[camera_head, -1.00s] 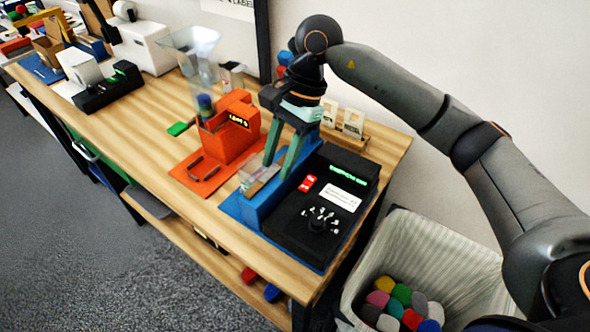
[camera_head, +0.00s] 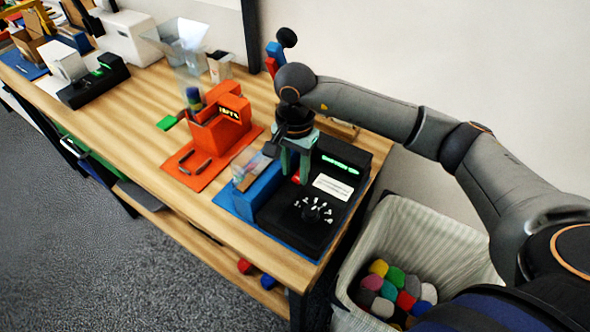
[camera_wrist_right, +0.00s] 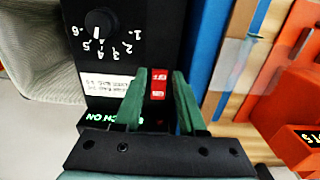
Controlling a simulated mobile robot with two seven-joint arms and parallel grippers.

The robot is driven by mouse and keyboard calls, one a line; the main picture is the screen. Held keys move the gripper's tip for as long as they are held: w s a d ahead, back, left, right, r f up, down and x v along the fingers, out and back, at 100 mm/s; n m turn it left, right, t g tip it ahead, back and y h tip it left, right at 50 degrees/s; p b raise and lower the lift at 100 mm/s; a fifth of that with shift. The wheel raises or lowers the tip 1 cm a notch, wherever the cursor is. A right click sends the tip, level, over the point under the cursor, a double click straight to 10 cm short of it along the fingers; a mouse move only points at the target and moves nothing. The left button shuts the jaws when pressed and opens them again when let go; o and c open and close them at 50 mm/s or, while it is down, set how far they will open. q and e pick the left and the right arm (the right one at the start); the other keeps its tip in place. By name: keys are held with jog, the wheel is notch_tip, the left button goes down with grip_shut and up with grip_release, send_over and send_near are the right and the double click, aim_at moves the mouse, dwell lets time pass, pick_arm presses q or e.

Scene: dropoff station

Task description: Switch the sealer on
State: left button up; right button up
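The sealer (camera_head: 322,218) is a black box with a blue block (camera_head: 262,188) on its left side, at the near right end of the table. Its top has a numbered black dial (camera_wrist_right: 100,22), a white label and a green lit display (camera_head: 341,163). A red switch (camera_wrist_right: 158,84) with white marks sits between label and blue side. My right gripper (camera_head: 294,174) points down over the switch. In the right wrist view its green fingers (camera_wrist_right: 159,72) are apart, one on each side of the switch, with nothing held. Contact cannot be told. My left gripper is not in view.
An orange machine (camera_head: 218,122) on an orange mat stands left of the sealer. A clear hopper (camera_head: 186,42) is behind it. A lined bin (camera_head: 420,235) with several coloured pieces stands right of the table. The table's front strip is clear.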

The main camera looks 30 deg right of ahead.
jog(key=shift+f, duration=0.65)
grip_shut()
